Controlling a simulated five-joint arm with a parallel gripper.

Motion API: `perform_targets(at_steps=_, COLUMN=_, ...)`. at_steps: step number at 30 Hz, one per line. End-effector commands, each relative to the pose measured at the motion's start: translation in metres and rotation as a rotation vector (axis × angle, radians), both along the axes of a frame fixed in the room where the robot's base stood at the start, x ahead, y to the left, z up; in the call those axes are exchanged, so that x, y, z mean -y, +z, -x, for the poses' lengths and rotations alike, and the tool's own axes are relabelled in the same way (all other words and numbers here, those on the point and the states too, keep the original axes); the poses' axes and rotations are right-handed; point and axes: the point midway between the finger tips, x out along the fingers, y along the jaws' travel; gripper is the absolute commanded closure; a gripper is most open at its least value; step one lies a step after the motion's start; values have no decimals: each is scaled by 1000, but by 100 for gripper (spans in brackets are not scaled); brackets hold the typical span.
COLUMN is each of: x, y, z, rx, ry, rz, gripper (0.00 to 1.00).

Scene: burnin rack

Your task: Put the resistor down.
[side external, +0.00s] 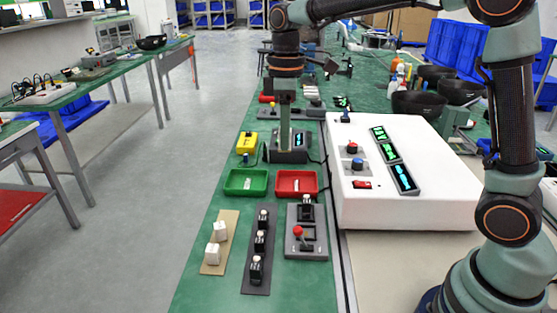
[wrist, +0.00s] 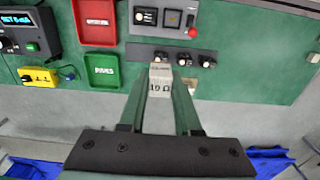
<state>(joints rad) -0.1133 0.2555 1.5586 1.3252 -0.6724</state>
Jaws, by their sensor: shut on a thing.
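My gripper (wrist: 160,88) is shut on a white resistor (wrist: 160,77) marked 10 Ω, which shows between the fingertips in the wrist view. In the side view my gripper (side external: 284,146) points down beside a dark meter (side external: 298,156); the held resistor cannot be made out there. A green tray (side external: 233,192) and a red tray (side external: 283,191) lie nearer the camera, side by side. They also show in the wrist view, the green tray (wrist: 103,84) below the red tray (wrist: 96,40), both left of the resistor. Two white blocks (side external: 216,243) stand on a tan plate (side external: 229,216).
A dark strip (side external: 258,286) with several sockets and a grey fixture (side external: 293,250) with a red-knobbed lever stand near the front. A yellow device (side external: 247,143) lies left of the meter. A large white console (side external: 420,215) fills the right. Bare green table (side external: 205,295) borders the left edge.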

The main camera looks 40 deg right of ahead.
Motion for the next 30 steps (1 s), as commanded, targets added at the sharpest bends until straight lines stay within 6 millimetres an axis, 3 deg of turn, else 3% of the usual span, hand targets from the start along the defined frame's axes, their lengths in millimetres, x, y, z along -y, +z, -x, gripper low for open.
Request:
perform_targets(at_steps=6, x=15, y=-7, z=41, rx=0, ry=-1, rz=0, gripper=100)
perform_targets(at_steps=14, x=20, y=-20, z=58, rx=-3, ry=0, rz=0, gripper=100)
perform_targets(at_steps=30, x=20, y=-144, z=59, rx=-9, ry=0, rz=1, gripper=100)
